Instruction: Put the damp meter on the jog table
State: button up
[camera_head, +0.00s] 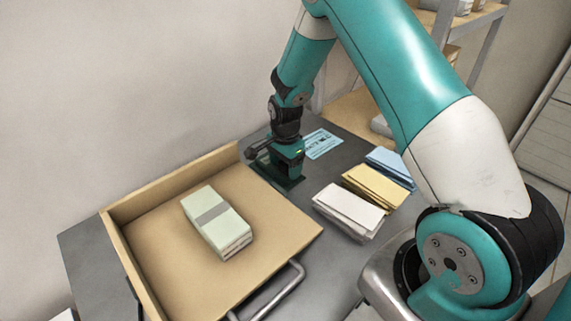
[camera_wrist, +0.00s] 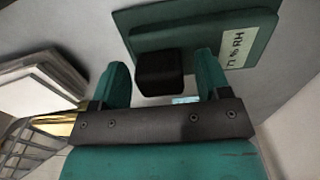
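The damp meter is a dark green flat plate (camera_wrist: 210,45) with a raised body, a black block-shaped grip (camera_wrist: 160,72) and a pale label reading "77 % RH". The jog table (camera_head: 278,226) is a tan wooden board with raised walls at the back and left. My gripper (camera_wrist: 162,80) is over the meter, its teal fingers open on either side of the black grip, with a gap showing at each side. In the head view my gripper hides part of the meter.
A pale green banded paper stack (camera_head: 213,218) lies mid-board on the jog table. White (camera_head: 347,208), yellow (camera_head: 374,186) and blue (camera_head: 390,167) stacks stand to the right on the grey table. A blue card (camera_head: 321,144) lies behind my gripper. A metal handle (camera_head: 272,297) is at the front.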

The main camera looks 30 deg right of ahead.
notch_tip(320, 180, up, 12)
jog(key=s+a+r+n+y, duration=0.1)
jog(key=s+a+r+n, duration=0.4)
jog(key=a+r+n, duration=0.15)
jog(key=s+a+r+n+y, duration=0.1)
jog(key=s+a+r+n, duration=0.1)
jog(key=s+n, duration=0.3)
jog(key=s+a+r+n+y, duration=0.1)
jog(key=s+a+r+n, duration=0.2)
jog(key=s, duration=0.7)
jog(key=s+a+r+n+y, duration=0.1)
jog(key=s+a+r+n, duration=0.1)
jog(key=s+a+n, duration=0.4)
jog(key=shift+s+a+r+n+b, duration=0.35)
jog(key=shift+s+n, duration=0.5)
jog(key=shift+n, duration=0.4)
jog(key=shift+d, duration=0.1)
